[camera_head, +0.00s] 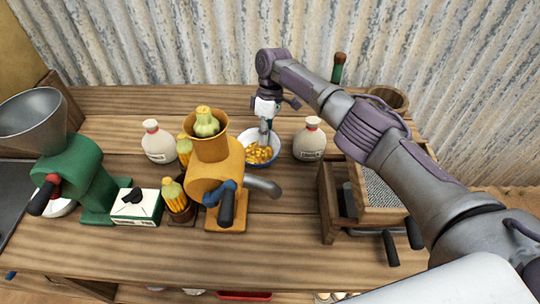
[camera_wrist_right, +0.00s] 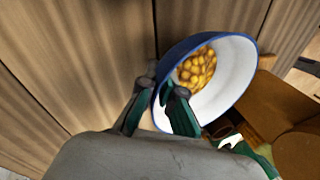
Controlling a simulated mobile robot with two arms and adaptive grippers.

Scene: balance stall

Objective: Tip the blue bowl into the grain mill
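The blue bowl (camera_head: 275,136), white inside with yellow kernels, stands on the table behind the orange mill. In the wrist view its blue rim (camera_wrist_right: 222,36) passes between the fingers of my right gripper (camera_wrist_right: 159,92). One finger is inside the bowl and one outside; whether they press on the wall is unclear. My right gripper (camera_head: 265,125) reaches down at the bowl's back in the head view. Two mills show: an orange one (camera_head: 225,180) with a brown hopper and a squash at its mouth, and a green one (camera_head: 82,172) with a wide grey metal hopper (camera_head: 45,118). My left gripper is out of view.
White red-capped jugs stand left (camera_head: 158,145) and right (camera_head: 309,143) of the bowl. A wooden box with a mesh top (camera_head: 381,190) stands at right under my arm. A white-green carton (camera_head: 136,207) and a corn-filled pot (camera_head: 180,208) sit between the mills. The front table strip is clear.

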